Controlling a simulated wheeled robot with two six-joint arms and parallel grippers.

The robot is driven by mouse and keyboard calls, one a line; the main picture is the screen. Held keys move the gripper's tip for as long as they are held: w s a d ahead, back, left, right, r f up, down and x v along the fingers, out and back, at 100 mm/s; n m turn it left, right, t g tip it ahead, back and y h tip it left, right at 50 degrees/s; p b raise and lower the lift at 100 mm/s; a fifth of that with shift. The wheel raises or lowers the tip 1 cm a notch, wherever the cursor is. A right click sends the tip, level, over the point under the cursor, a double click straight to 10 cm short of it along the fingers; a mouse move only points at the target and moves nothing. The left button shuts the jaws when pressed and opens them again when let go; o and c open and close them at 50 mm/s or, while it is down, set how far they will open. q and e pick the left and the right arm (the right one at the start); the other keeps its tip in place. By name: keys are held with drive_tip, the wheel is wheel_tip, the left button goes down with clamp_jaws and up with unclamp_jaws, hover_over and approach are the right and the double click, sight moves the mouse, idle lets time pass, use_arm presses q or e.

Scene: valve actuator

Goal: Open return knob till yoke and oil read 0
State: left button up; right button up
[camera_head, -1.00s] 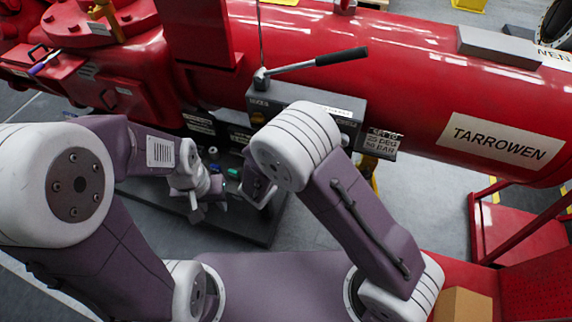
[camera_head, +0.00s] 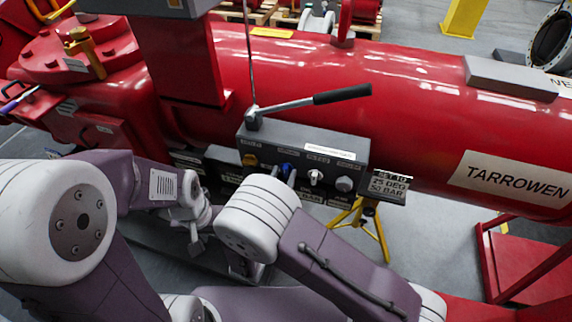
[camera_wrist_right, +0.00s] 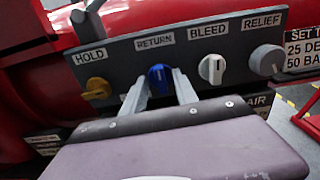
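The blue RETURN knob (camera_wrist_right: 159,77) is on the grey control panel (camera_wrist_right: 120,62), between the yellow HOLD knob (camera_wrist_right: 97,88) and the white BLEED knob (camera_wrist_right: 212,68). It also shows in the head view (camera_head: 285,169). The two fingers of my right gripper (camera_wrist_right: 160,84) stand apart, one on each side of the blue knob. I cannot tell whether they touch it. In the head view, my right gripper (camera_head: 289,176) is partly hidden by its arm. My left gripper (camera_head: 198,240) is low, left of the panel, its fingers too small to judge. No yoke or oil reading is legible.
The grey RELIEF knob (camera_wrist_right: 267,60) is at the panel's right. A lever with a black handle (camera_head: 342,93) rises above the panel. A sign (camera_head: 389,185) reads 25 DEG, 50 BAR. A yellow stand (camera_head: 368,225) is below it. The red cylinder (camera_head: 420,115) runs behind.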

drive_tip(key=shift+s+a+r, duration=0.1)
drive_tip(key=shift+s+r, duration=0.1)
drive_tip(key=shift+s, duration=0.15)
drive_tip(key=shift+c, duration=1.3)
drive_tip(key=c, duration=0.5)
use_arm(q)
drive_tip(key=shift+s+r, duration=0.1)
drive_tip(key=shift+s, duration=0.25)
